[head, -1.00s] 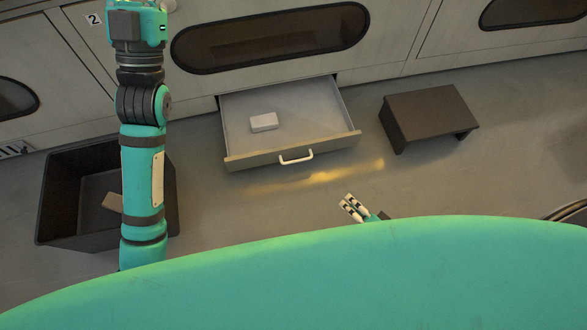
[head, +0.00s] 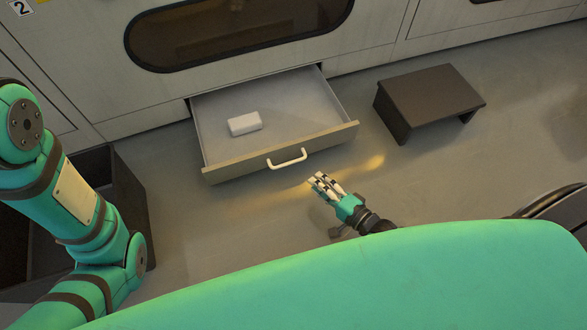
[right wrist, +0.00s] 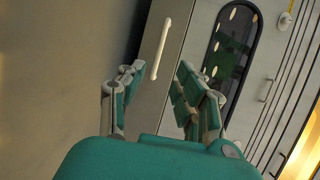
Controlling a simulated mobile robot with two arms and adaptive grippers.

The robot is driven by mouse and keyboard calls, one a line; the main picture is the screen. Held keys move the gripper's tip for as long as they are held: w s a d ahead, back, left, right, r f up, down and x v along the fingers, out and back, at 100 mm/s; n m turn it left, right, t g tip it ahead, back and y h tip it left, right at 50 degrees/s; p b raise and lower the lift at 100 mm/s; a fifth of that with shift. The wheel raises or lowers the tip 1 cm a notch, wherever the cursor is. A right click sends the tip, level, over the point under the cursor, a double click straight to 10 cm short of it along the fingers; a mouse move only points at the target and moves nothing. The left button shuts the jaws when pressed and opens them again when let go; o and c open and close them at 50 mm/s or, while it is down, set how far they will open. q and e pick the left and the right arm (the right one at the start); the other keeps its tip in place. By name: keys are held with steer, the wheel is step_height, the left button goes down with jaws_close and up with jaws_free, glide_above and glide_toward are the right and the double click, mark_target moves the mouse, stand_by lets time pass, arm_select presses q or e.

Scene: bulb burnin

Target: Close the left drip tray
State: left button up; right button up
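A drip tray (head: 270,98) is pulled out like a drawer from the base of the cabinet. Its wooden-looking front carries a white bar handle (head: 287,159), and a small white block (head: 244,123) lies inside it. My right gripper (head: 322,182) is just in front of the tray front, below and right of the handle, apart from it. In the right wrist view its fingers (right wrist: 160,78) are spread and empty, with the white handle (right wrist: 161,48) ahead between them. My left arm shows at the left of the head view; its gripper is out of frame.
A dark step stool (head: 430,97) stands on the floor right of the tray. A black open bin (head: 130,205) stands at the left, partly hidden by my left arm. The floor in front of the tray is clear.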

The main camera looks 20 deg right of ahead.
steer(key=b+x, duration=0.2)
steer(key=x, duration=0.2)
steer(key=b+x, duration=0.2)
steer(key=x, duration=0.3)
steer(key=shift+w+a+f, duration=0.1)
steer(key=shift+w+f, duration=0.15)
steer(key=shift+w+a, duration=0.2)
steer(key=shift+w, duration=0.25)
jaws_close()
